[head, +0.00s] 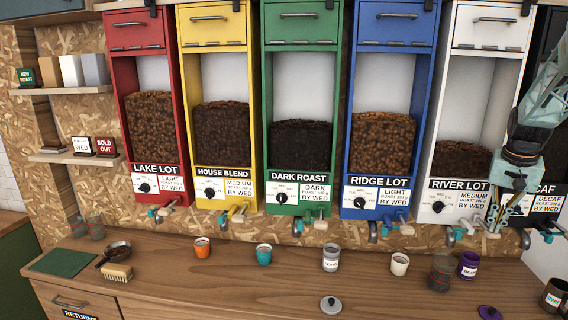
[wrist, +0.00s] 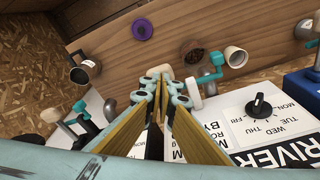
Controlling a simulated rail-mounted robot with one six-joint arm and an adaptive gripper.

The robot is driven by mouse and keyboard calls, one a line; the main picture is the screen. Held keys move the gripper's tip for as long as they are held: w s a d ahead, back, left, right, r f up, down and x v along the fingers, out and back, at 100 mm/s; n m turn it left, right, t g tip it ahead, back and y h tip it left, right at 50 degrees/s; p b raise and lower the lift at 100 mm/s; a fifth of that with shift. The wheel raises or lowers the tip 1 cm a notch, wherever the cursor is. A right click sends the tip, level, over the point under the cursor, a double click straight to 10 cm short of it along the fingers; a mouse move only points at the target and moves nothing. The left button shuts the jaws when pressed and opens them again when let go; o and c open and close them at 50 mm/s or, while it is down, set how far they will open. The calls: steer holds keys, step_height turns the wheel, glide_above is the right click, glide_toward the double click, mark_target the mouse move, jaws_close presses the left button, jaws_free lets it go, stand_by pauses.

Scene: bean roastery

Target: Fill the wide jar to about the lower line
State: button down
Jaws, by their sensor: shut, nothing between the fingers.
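The wide jar (head: 441,272) is clear glass and stands upright on the counter below the white River Lot bin (head: 462,130). Dark beans fill its lower part; I cannot make out its lines. In the wrist view the jar (wrist: 195,53) is seen from above, with beans inside. My gripper (head: 495,229) is shut and empty, pointing down at the right of the River Lot front, above and right of the jar. In the wrist view the fingertips (wrist: 164,77) are close beside a pale tap handle (wrist: 193,90); contact cannot be told. No falling beans show.
A purple lid (head: 489,312) and a grey lid (head: 331,305) lie in front. A dark spare mug (head: 553,297) is at far right. Taps line the bins.

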steer(key=shift+f+b, duration=0.6)
steer(key=shift+f, duration=0.65)
steer(key=shift+r, duration=0.2)
steer(key=shift+r+p, duration=2.45)
steer(key=shift+r, duration=1.65)
steer(key=shift+s+a+r, duration=0.1)
steer(key=shift+a+r, duration=0.25)
steer(key=shift+a, duration=0.15)
steer(key=s+a+r+n+b, duration=0.1)
steer(key=s+a+r+b, duration=0.15)
steer(key=s+a, duration=0.55)
steer(key=s+a+r+n+t+b, duration=0.15)
steer(key=s+a+r, duration=0.25)
steer(key=a, duration=0.7)
steer(key=s+a+r+n+b, duration=0.1)
steer(key=s+a+r, duration=0.2)
steer(key=s+a, duration=0.55)
steer(key=s+a+f+n+b, duration=0.1)
steer(key=s+a+f, duration=0.1)
steer(key=s+a, duration=0.3)
steer(key=s+a+f+n+y+b, duration=0.1)
steer(key=s+a, duration=0.5)
steer(key=s, duration=0.6)
steer(key=s+a+f+n+b, duration=0.2)
steer(key=s+a+f+b, duration=0.1)
steer(key=s, duration=0.6)
steer(key=a+f, duration=0.1)
steer(key=a, duration=0.1)
steer(key=shift+a+f+t, duration=0.35)
steer(key=shift+a, duration=0.05)
